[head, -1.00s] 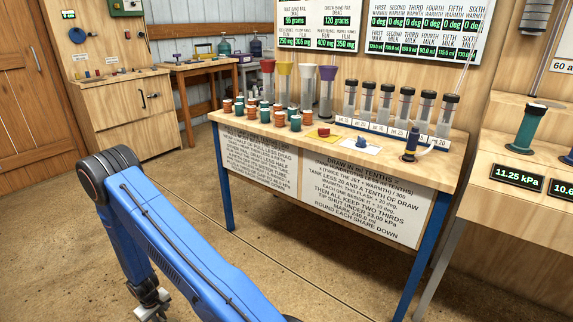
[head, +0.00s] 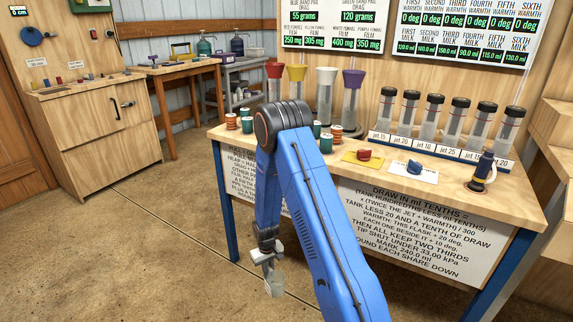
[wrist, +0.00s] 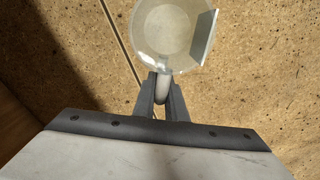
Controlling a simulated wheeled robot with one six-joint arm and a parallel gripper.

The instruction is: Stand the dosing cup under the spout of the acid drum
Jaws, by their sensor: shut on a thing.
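The dosing cup (wrist: 172,32) is a clear, round cup with a flat pale panel on its right side in the wrist view. In the head view the cup (head: 275,283) hangs above the floor, in front of the workbench. My gripper (wrist: 162,88) is shut on the cup's handle. It also shows in the head view (head: 267,258) at the end of the blue arm, pointing down. I cannot make out the acid drum or its spout in either view.
A workbench (head: 465,192) with flasks, coloured funnels and small pots stands close ahead. A wooden cabinet (head: 80,125) is at left. Behind are a small table (head: 180,66) and a grey bench (head: 238,60) with jugs. The floor (head: 150,250) at front left is clear.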

